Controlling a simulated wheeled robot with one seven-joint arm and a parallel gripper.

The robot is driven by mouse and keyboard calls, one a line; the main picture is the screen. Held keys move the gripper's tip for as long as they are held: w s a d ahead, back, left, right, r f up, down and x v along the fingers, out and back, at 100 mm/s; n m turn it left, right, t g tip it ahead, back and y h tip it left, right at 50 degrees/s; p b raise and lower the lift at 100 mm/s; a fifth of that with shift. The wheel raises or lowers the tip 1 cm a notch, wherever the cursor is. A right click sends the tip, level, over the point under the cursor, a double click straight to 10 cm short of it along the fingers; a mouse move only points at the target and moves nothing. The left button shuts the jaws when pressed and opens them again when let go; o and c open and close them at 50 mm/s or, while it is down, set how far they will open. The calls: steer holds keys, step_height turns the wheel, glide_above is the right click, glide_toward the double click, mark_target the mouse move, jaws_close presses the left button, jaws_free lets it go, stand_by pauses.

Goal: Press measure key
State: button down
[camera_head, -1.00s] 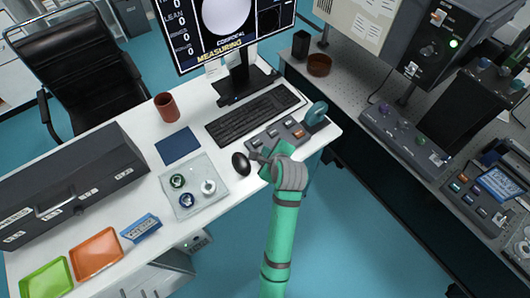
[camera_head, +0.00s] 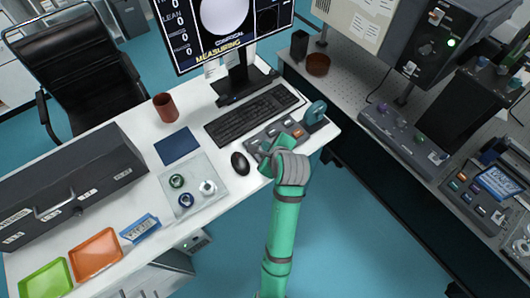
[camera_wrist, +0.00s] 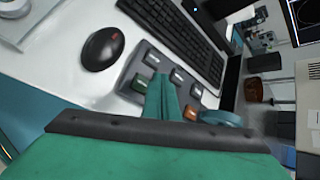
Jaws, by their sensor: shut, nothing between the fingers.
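The key panel (camera_head: 284,131) is a grey box on the white desk's right part, beside the keyboard. In the wrist view the panel (camera_wrist: 132,73) shows a green key (camera_wrist: 141,82), an orange key (camera_wrist: 191,113) and several grey keys. The key labels are too small to read, so I cannot tell which is the measure key. My gripper (camera_head: 266,149) is shut and empty at the panel's near edge. In the wrist view its fingertips (camera_wrist: 160,80) lie over the panel between the green and orange keys and hide part of it. I cannot tell if they touch a key.
The monitor (camera_head: 226,20) reads "MEASURING". A black mouse (camera_head: 240,163) sits left of the panel, the keyboard (camera_head: 252,115) behind it. A blue-green round object (camera_head: 316,112) stands at its right end. A glass tray (camera_head: 190,200) with small parts lies further left.

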steer(key=shift+r, duration=1.5)
